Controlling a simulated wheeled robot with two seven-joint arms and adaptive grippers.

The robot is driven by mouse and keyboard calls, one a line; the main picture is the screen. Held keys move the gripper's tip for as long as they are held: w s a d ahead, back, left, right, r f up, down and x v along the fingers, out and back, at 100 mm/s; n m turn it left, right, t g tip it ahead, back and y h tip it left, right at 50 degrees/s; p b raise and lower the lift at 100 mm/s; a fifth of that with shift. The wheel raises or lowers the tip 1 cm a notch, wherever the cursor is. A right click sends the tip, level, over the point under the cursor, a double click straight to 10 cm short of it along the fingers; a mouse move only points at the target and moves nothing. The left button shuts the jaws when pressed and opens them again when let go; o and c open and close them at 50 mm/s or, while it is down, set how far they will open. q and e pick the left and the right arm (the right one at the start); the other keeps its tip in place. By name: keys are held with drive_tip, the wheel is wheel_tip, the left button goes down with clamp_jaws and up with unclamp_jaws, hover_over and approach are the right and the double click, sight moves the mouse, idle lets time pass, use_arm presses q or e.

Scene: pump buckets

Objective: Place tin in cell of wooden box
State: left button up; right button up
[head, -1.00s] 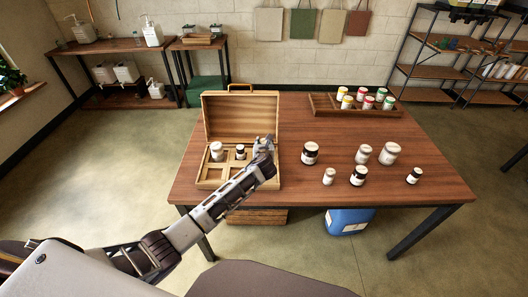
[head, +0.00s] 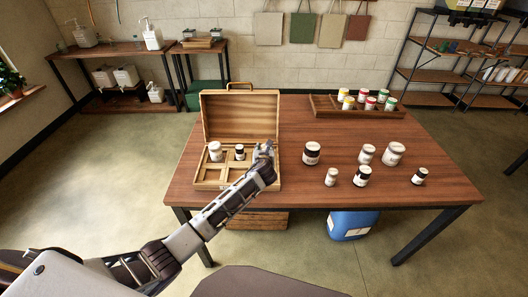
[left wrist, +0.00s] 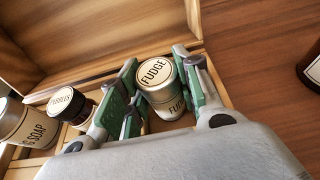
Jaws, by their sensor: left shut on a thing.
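The wooden box (head: 205,185) stands open on the left of the table, lid raised at the back, divided into cells. A white jar (head: 215,151) and a small dark-labelled jar (head: 240,153) stand in its back cells; in the left wrist view their labels read partly SOAP (left wrist: 20,122) and a dark-lidded word (left wrist: 72,104). My left gripper (head: 264,152) is at the box's right side. In the left wrist view its green-padded fingers are shut on a silvery tin labelled FUDGE (left wrist: 158,76), at the cell right of the dark-lidded jar. Whether the tin touches the floor is hidden.
Several jars, including a dark-labelled one (head: 312,153) and a large white one (head: 393,154), stand right of the box. A wooden tray (head: 325,108) with colourful-lidded jars is at the back right.

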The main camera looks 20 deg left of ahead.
use_arm(q)
drive_tip(key=o, duration=1)
drive_tip(key=shift+f, duration=0.1)
drive_tip(key=shift+s, duration=0.1)
drive_tip(key=shift+s+d+r, duration=0.1)
drive_tip(key=shift+s+r, duration=0.05)
drive_tip(key=shift+r, duration=0.1)
drive_tip(key=shift+p+v, duration=0.65)
drive_tip(key=shift+v, duration=5.05)
drive_tip(key=shift+f, duration=0.1)
